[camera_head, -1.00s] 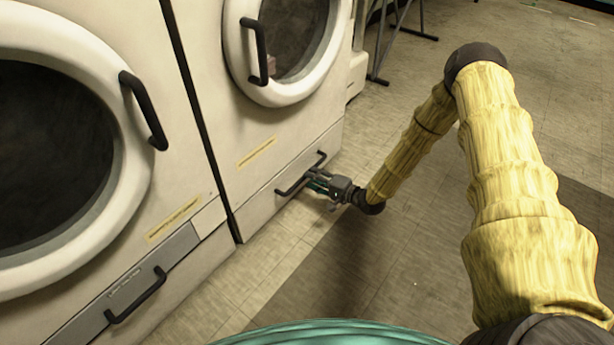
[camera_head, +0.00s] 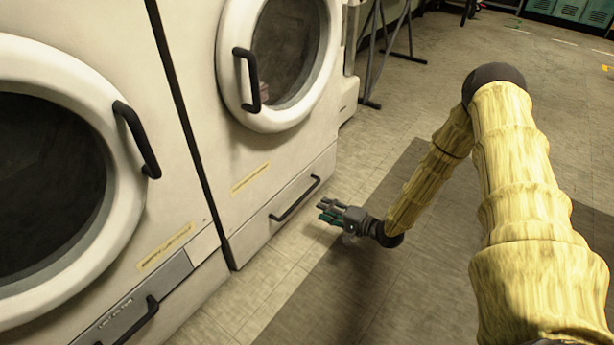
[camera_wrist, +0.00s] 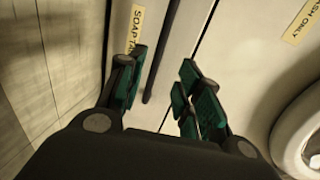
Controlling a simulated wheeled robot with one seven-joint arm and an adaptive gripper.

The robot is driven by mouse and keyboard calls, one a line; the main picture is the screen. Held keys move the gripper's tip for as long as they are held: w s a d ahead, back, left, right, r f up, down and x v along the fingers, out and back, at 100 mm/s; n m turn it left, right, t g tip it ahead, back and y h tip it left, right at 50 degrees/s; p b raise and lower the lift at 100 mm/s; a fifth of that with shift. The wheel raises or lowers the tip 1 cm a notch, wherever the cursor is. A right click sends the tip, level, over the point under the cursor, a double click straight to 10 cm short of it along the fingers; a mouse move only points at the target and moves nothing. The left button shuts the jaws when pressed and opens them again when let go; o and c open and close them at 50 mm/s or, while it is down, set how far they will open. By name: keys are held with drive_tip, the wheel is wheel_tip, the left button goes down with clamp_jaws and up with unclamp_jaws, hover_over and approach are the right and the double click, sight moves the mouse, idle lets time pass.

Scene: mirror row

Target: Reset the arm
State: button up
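My gripper (camera_head: 328,211) is at the end of my yellow-sleeved arm, low over the floor and just right of the right machine's bottom drawer (camera_head: 268,217). It stands apart from that drawer's black handle (camera_head: 295,199). In the wrist view my gripper (camera_wrist: 158,88) shows its green-padded fingers spread with nothing between them. Beyond the fingers, the wrist view shows a dark handle bar (camera_wrist: 162,50) and a label (camera_wrist: 138,32) on the pale machine front. The bottom drawer looks shut.
Two pale front-loading machines stand at the left, with round doors (camera_head: 282,60) and black door handles (camera_head: 247,80). The left machine has a lower drawer handle (camera_head: 138,322). A metal rack (camera_head: 372,60) stands behind. Floor (camera_head: 400,130) to the right is clear.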

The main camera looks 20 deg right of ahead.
drive_tip(key=s+a+f+n+g+h+p, duration=0.25)
drive_tip(key=s+a, duration=0.25)
drive_tip(key=s, duration=0.3)
drive_tip(key=s+a+f+n+g+h+p, duration=0.1)
drive_tip(key=s+a+n+g+p, duration=0.1)
drive_tip(key=s+a+g+p, duration=0.35)
drive_tip(key=s+d+r+n+g+h+p, duration=0.1)
drive_tip(key=s+r+n+g+h+p, duration=0.2)
drive_tip(key=s, duration=1.1)
drive_tip(key=s+d+r+n+g+h+p, duration=0.15)
drive_tip(key=s+r+n, duration=0.25)
drive_tip(key=s, duration=0.9)
wheel_tip(320, 180, up, 37)
drive_tip(key=a+p, duration=0.1)
drive_tip(key=p, duration=3.6)
drive_tip(key=shift+w+r+g+h, duration=0.15)
drive_tip(key=shift+g+h, duration=0.15)
drive_tip(key=shift+g, duration=0.05)
drive_tip(key=shift+m, duration=0.25)
